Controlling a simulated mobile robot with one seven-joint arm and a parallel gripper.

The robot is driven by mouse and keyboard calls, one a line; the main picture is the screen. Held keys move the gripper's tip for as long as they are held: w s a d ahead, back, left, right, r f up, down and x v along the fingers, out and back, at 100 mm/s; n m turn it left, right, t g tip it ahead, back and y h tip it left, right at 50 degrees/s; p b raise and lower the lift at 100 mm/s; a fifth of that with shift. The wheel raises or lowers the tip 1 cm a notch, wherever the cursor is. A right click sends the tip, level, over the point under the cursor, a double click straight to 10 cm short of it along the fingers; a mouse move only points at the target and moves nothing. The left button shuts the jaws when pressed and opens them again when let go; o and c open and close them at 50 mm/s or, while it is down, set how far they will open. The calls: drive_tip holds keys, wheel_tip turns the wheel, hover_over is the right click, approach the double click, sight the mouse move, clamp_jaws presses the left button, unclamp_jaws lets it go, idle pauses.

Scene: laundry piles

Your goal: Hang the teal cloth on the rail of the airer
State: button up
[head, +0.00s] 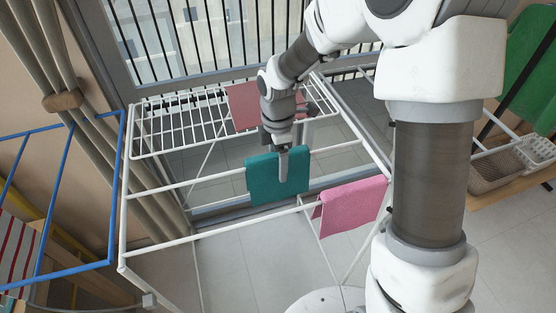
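The teal cloth (264,185) hangs at the middle rail (170,187) of the white airer (126,218), with its top edge along the line of that rail. Its front hangs down towards the front rail. I cannot tell whether it rests on the rail or is held just above it. My gripper (284,165) points down at the cloth. One grey finger lies in front of the cloth's upper middle; the other seems to be behind it, mostly hidden. Whether the fingers grip the cloth is not clear.
A pink cloth (350,204) hangs on the front rail at right. A dusty-red cloth (243,108) hangs at the back, on the white rack. A blue frame (117,180) stands at left beside a curtain (75,120). A basket (490,172) and a green cloth (527,65) are at right.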

wheel_tip(320, 180, up, 18)
drive_tip(key=p, duration=0.3)
drive_tip(key=s+d+r+m+t, duration=0.2)
drive_tip(key=s+d+m, duration=0.4)
drive_tip(key=s+m, duration=0.3)
drive_tip(key=s+d+r+m+t, duration=0.3)
drive_tip(key=s+d+m, duration=0.3)
drive_tip(key=s+m, duration=0.3)
drive_tip(key=shift+s+d+r+m+t, duration=0.2)
drive_tip(key=shift+s+m+t, duration=0.15)
drive_tip(key=shift+m, duration=1.25)
drive_tip(key=shift+c, duration=0.3)
